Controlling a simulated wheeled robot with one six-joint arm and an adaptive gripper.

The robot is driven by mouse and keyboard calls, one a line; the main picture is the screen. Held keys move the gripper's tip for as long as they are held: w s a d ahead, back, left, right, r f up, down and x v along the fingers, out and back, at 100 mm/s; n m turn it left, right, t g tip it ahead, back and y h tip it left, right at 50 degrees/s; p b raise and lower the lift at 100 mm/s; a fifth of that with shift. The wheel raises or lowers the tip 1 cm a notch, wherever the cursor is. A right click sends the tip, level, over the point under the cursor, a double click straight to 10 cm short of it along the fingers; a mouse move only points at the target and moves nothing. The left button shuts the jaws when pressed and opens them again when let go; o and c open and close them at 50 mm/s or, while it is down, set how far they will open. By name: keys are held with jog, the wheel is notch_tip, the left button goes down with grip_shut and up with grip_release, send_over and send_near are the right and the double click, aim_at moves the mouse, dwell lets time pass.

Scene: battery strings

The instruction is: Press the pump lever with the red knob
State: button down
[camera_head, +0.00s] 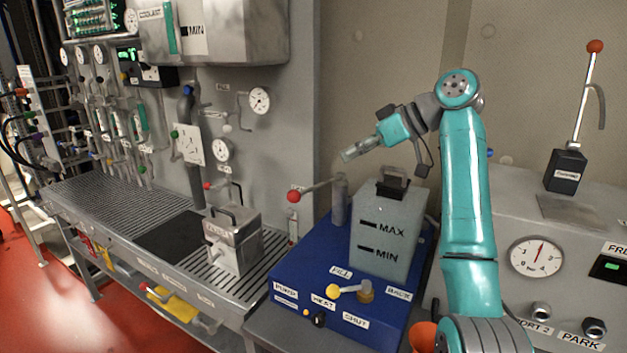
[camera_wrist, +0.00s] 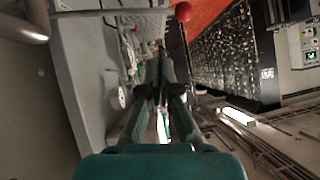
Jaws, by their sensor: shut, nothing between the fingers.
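The pump lever's red knob (camera_head: 293,197) is at the left end of a thin rod. The rod runs right to a grey upright cylinder (camera_head: 340,200) on a blue box (camera_head: 315,262) with a PUMP label. The knob also shows at the top of the wrist view (camera_wrist: 183,11), past the fingertips and a little right of them. My gripper (camera_head: 349,154) is shut and empty. In the head view it is above and right of the knob, near the cylinder's top and apart from the knob. In the wrist view its fingers (camera_wrist: 162,62) converge.
A translucent tank (camera_head: 388,235) marked MAX and MIN stands on the blue box under my forearm. A metal container (camera_head: 233,240) sits on the grated bench to the left. Another lever with an orange-red knob (camera_head: 594,46) stands at the right.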

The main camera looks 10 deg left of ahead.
jog(key=shift+d+r, duration=0.35)
jog(key=shift+r, duration=0.3)
jog(key=d+f+x, duration=0.1)
jog(key=f+x, duration=0.1)
jog(key=x, duration=1.1)
jog(key=shift+s, duration=0.4)
